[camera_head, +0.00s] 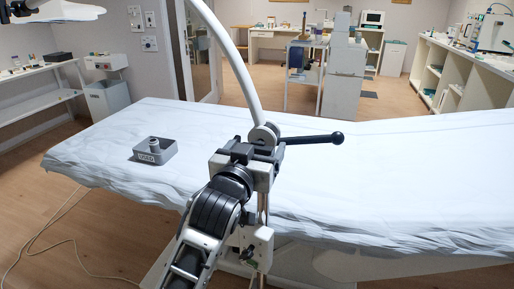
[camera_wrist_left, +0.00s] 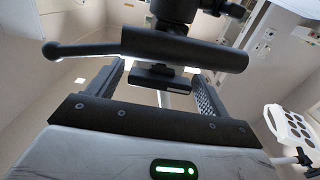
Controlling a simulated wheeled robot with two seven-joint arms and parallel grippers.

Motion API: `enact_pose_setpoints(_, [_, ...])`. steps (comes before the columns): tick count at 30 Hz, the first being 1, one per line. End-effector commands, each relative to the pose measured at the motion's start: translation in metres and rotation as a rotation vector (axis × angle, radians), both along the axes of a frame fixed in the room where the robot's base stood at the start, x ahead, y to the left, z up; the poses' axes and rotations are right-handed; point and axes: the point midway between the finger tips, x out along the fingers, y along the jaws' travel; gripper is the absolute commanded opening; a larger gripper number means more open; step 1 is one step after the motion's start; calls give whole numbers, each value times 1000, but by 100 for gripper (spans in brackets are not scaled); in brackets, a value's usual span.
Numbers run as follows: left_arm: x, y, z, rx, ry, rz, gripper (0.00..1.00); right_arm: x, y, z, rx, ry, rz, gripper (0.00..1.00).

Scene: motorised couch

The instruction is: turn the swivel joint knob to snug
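The swivel joint (camera_head: 264,134) sits at the foot of a curved white pole (camera_head: 236,62), at the couch's near side. Its knob is a black lever with a ball end (camera_head: 337,138), pointing right in the head view. In the left wrist view the lever's thick black bar (camera_wrist_left: 185,50) lies across the fingertips, with its ball (camera_wrist_left: 52,51) at the left. My left gripper (camera_head: 258,150) is right at the joint and partly hides it. In the left wrist view its fingers (camera_wrist_left: 158,80) stand apart, with a dark block visible between them. Contact cannot be told. My right gripper is not in view.
The couch (camera_head: 420,170) has a white sheet. A grey tray (camera_head: 147,157) holding a small round part sits on it at left. A cable (camera_head: 45,238) lies on the floor. A trolley (camera_head: 300,90), shelves and counters stand farther back, with open floor between.

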Motion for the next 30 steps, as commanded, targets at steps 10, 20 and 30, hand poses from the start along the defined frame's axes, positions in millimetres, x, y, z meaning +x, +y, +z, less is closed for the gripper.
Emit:
enact_pose_setpoints(10, [0,0,3,47,-14,0,39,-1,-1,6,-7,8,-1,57])
enact_pose_setpoints(20, [0,-1,1,350,-112,-1,39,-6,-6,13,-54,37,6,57])
enact_pose_setpoints(30, [0,-1,0,354,-117,0,78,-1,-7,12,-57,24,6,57])
